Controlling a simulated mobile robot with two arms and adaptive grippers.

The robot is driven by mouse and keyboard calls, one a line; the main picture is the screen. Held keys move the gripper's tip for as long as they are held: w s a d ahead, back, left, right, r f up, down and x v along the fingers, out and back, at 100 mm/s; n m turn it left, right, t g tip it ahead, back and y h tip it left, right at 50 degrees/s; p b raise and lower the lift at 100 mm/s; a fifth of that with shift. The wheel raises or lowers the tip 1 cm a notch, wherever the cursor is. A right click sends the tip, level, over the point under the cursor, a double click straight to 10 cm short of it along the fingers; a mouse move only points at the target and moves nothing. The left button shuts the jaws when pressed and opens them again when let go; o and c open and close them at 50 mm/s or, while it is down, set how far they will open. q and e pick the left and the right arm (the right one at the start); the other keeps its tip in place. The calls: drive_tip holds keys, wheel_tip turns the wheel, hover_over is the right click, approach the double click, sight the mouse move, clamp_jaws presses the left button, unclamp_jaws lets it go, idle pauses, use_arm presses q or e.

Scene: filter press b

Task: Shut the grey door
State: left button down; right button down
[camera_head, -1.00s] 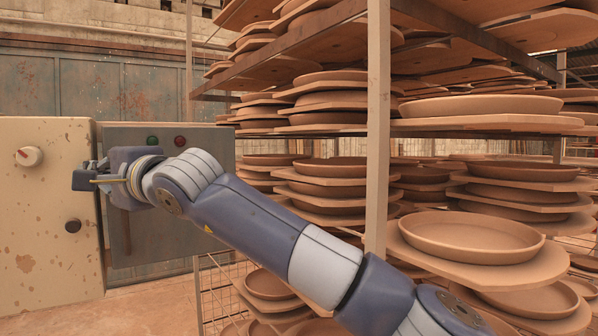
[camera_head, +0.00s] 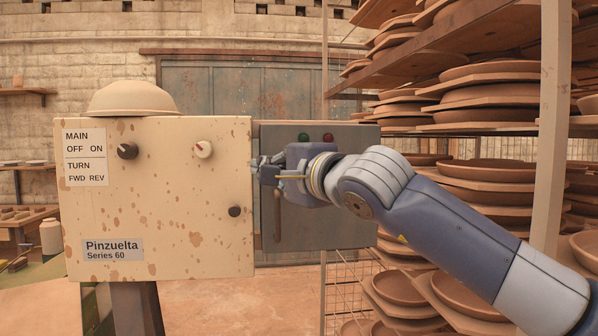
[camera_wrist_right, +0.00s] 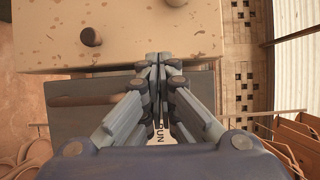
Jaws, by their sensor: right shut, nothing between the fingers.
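The grey door (camera_head: 335,228) is a flat metal panel just right of the cream control box (camera_head: 160,215). A dark upright handle (camera_head: 278,215) sits near its left edge, and green and red lights show at its top. I cannot tell how far it stands open. My right gripper (camera_head: 262,168) is shut and empty, in front of the door's left edge by the box's right side. The wrist view shows its closed fingertips (camera_wrist_right: 158,62) near the box edge, over the grey panel (camera_wrist_right: 75,115); contact is unclear. My left gripper is out of view.
Racks of boards with clay dishes (camera_head: 480,195) stand close on the right, behind a pale upright post (camera_head: 551,130). The box has knobs on its face and a bowl-shaped cover (camera_head: 133,98) on top. Floor (camera_head: 235,300) shows below.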

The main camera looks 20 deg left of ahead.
drive_tip(key=v, duration=0.8)
